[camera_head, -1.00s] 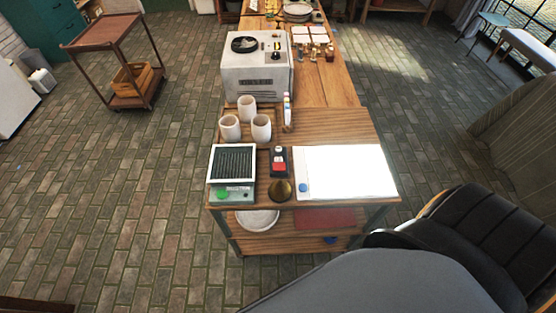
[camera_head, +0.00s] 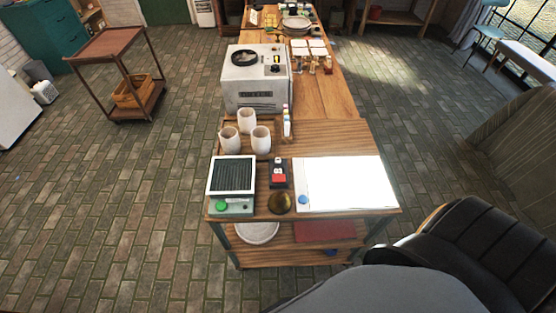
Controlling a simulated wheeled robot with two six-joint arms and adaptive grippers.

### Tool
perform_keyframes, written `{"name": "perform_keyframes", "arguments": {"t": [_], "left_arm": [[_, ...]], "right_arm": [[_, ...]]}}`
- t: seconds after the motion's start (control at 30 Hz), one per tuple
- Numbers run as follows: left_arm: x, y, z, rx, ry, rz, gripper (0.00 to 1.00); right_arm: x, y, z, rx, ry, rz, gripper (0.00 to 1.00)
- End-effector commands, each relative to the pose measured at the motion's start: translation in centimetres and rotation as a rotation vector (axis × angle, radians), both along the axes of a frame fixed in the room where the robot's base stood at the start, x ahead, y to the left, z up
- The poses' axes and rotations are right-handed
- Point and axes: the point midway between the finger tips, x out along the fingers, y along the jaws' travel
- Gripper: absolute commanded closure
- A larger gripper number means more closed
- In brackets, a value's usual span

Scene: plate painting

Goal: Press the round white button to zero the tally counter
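A small black device with a red part, apparently the tally counter (camera_head: 279,173), lies on the near end of the wooden table. A small white spot, apparently the round white button (camera_head: 278,160), shows near its far end. The counter sits between a green-and-white device with a dark grille (camera_head: 232,177) and a bright white panel (camera_head: 344,183). Its digits are too small to read. Neither of my grippers is in view.
Several white cups (camera_head: 247,121) and a bottle (camera_head: 287,122) stand behind. A white machine (camera_head: 256,80) is farther back. A black chair (camera_head: 470,250) is at lower right. The floor left of the table is open.

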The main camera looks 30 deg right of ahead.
Motion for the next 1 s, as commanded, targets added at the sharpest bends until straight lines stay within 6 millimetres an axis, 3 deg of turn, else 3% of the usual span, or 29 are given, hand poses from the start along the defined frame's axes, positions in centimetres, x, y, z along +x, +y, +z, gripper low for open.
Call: {"name": "perform_keyframes", "arguments": {"t": [0.03, 0.43, 1.0], "left_arm": [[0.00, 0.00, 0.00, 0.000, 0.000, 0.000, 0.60], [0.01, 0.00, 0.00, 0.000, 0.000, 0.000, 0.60], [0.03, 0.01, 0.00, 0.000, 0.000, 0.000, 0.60]], "right_arm": [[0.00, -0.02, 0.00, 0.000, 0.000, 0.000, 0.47], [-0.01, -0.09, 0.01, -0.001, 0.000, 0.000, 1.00], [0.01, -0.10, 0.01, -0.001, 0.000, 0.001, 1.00]]}}
